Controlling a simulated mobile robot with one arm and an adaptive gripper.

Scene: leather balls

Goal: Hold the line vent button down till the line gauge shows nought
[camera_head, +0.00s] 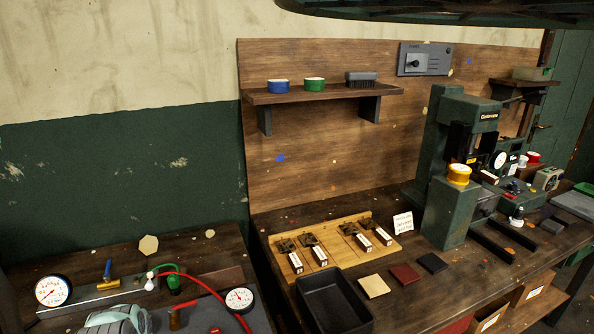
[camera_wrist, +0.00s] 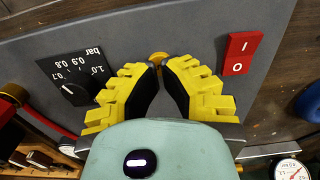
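My gripper (camera_wrist: 158,66) has yellow-and-black fingers, their tips drawn together with at most a narrow gap. An amber button (camera_wrist: 158,56) on a grey panel shows just beyond the tips in the wrist view; I cannot tell whether they touch it or whether it is pressed. No label on it is readable. In the head view only my gripper's pale green body shows low left; its fingertips are hidden. One round gauge (camera_head: 52,291) stands at far left and another (camera_head: 239,299) right of my gripper. A gauge (camera_wrist: 290,170) also shows at the wrist view's lower right. Their readings are too small to tell.
A black dial (camera_wrist: 76,90) marked in bar and a red I/O switch (camera_wrist: 239,53) flank the fingers on the panel. A red hose (camera_head: 205,286) and a blue-handled valve (camera_head: 107,270) are near my gripper. A black tray (camera_head: 335,306) lies right on another bench.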

